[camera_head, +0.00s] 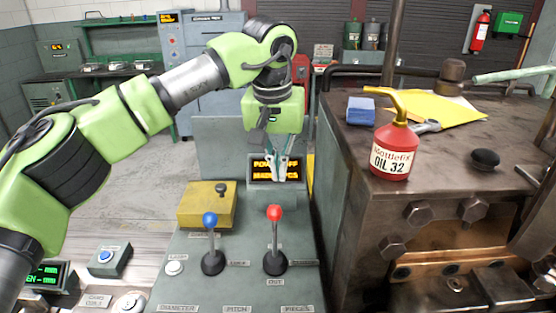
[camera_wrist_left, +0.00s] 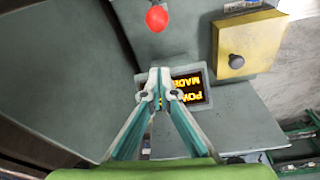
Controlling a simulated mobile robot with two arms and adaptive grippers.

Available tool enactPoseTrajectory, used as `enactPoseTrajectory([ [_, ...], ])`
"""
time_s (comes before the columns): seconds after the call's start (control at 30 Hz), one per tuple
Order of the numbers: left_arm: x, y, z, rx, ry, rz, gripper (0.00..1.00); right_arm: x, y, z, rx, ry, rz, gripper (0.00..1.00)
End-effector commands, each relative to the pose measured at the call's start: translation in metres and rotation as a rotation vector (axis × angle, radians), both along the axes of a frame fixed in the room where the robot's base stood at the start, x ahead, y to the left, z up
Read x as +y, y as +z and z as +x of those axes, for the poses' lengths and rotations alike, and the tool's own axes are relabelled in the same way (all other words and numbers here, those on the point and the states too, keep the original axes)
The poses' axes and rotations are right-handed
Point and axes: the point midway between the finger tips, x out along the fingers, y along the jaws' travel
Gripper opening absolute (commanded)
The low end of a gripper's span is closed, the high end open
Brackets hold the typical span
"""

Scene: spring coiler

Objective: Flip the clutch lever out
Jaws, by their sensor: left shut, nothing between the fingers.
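A lever with a red knob (camera_head: 275,213) stands upright on the grey control panel (camera_head: 225,270). A plate that reads OUT (camera_head: 275,282) lies just in front of its black boot. A similar lever with a blue knob (camera_head: 209,219) stands to its left. Other labels are too small to read surely, so which lever is the clutch is not clear. My left gripper (camera_head: 280,179) is shut and empty, pointing down in front of the display, behind the red knob and apart from it. In the left wrist view its closed fingertips (camera_wrist_left: 160,76) sit below the red knob (camera_wrist_left: 157,18).
A lit display (camera_head: 277,170) stands behind the levers. A yellow box (camera_head: 207,206) with a black knob is at the panel's back left. On the right, a dark machine bench (camera_head: 345,180) carries a red oil can (camera_head: 396,152) and a blue block (camera_head: 361,110).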

Motion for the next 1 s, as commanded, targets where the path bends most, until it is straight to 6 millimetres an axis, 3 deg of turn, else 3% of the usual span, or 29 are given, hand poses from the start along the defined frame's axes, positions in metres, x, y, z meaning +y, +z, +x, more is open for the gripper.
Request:
enactPoseTrajectory([
  [0.27, -0.004, -0.056, 0.008, 0.002, -0.001, 0.000, 0.00, 0.001, 0.016, 0.002, -0.004, 0.000, 0.001, 0.24],
  [0.6, 0.003, -0.049, -0.023, 0.000, -0.001, 0.000, 0.00, 0.002, 0.025, 0.001, -0.002, 0.000, 0.002, 0.24],
  [1.0, 0.004, -0.049, -0.029, 0.000, 0.002, 0.000, 0.00, 0.003, 0.026, -0.001, 0.002, 0.000, 0.003, 0.24],
])
